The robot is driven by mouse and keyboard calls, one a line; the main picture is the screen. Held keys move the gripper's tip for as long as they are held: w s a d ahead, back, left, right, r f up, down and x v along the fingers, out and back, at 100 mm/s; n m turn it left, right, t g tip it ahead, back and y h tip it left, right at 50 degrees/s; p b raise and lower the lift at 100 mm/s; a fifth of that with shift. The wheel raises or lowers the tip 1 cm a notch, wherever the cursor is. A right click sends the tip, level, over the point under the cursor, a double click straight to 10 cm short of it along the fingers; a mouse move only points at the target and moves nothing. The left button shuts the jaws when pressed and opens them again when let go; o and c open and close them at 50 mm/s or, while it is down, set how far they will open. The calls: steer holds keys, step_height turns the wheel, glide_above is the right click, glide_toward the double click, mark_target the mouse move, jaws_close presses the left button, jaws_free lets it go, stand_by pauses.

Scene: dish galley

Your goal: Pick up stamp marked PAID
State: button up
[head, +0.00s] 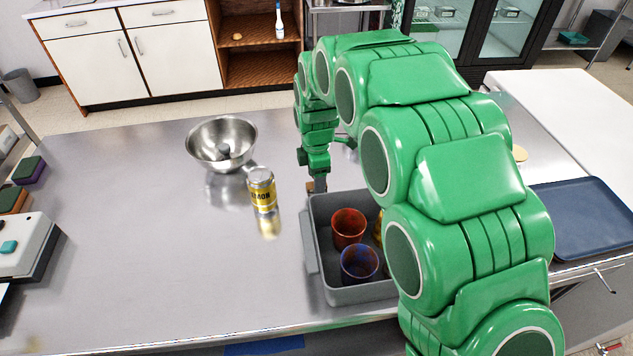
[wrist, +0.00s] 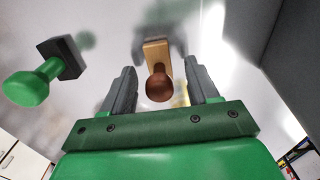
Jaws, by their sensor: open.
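A stamp with a pale wooden block and a round brown knob (wrist: 159,84) stands between my gripper's fingers in the wrist view. A second stamp, with a green knob handle and a dark block (wrist: 28,86), lies to the left, outside the fingers. No PAID marking is readable on either stamp, so I cannot tell which one bears it. My gripper (wrist: 160,68) is open, a finger on each side of the wooden stamp, with no clear contact. In the head view my gripper (head: 317,182) is low over the counter, and a bit of brown (head: 310,187) shows beside it.
A grey bin (head: 312,240) holding a red cup (head: 348,228) and a blue cup (head: 360,262) stands right beside my gripper. A yellow can (head: 262,190) and a steel bowl (head: 222,143) stand to the left. A blue tray (head: 585,215) lies far right. The left counter is mostly clear.

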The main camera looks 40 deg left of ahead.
steer(key=shift+f, duration=0.65)
jaws_close()
